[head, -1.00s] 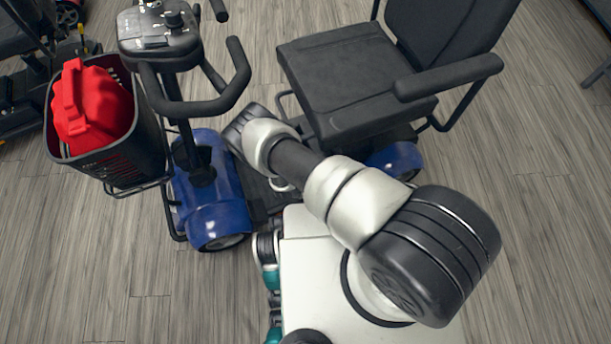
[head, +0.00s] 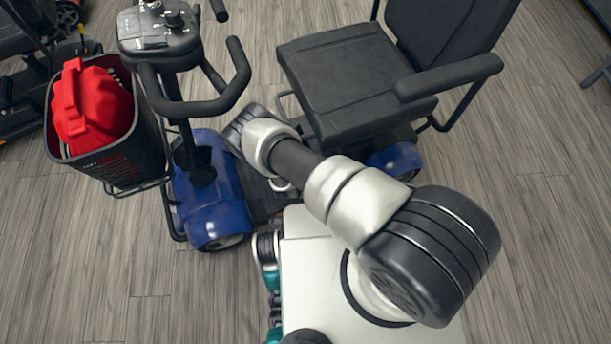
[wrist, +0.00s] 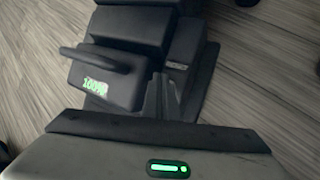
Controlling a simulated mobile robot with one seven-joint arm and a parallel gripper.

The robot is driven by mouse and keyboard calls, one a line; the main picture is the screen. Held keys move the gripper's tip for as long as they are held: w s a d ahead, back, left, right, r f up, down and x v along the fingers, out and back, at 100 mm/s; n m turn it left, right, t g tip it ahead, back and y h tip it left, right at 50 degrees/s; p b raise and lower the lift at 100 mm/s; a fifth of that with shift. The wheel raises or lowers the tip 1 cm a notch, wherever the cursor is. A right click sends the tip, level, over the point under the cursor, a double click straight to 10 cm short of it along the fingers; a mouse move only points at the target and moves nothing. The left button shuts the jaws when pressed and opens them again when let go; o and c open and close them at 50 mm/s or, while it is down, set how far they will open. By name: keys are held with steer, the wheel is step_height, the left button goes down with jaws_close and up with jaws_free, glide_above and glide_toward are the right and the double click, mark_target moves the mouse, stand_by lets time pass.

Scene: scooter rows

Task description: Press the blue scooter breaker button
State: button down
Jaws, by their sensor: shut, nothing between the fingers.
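The blue scooter (head: 218,218) stands ahead of my base in the head view, with its tiller and basket at left and its black seat (head: 345,80) at right. My arm reaches over its floor area between tiller and seat and hides part of it. My gripper is hidden in the head view. In the wrist view my gripper (wrist: 165,84) is shut and empty, its fingers pointing at dark parts beside a black box with a handle and a green "100%" display (wrist: 95,86). I cannot make out a breaker button.
A red container (head: 92,105) sits in the black front basket (head: 145,150). The handlebar (head: 205,105) and the armrest (head: 448,77) stand either side of my arm. Another dark scooter (head: 35,95) is at far left. Wood floor (head: 540,230) is free at right.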

steer(key=shift+f, duration=0.1)
stand_by(0.3)
steer(key=shift+f+b, duration=0.3)
steer(key=shift+f, duration=0.05)
steer(key=shift+f, duration=0.2)
stand_by(0.4)
steer(key=shift+r, duration=0.15)
steer(key=shift+r+p, duration=0.5)
steer(key=shift+p, duration=0.05)
step_height(320, 180, up, 5)
steer(key=p, duration=0.5)
stand_by(0.7)
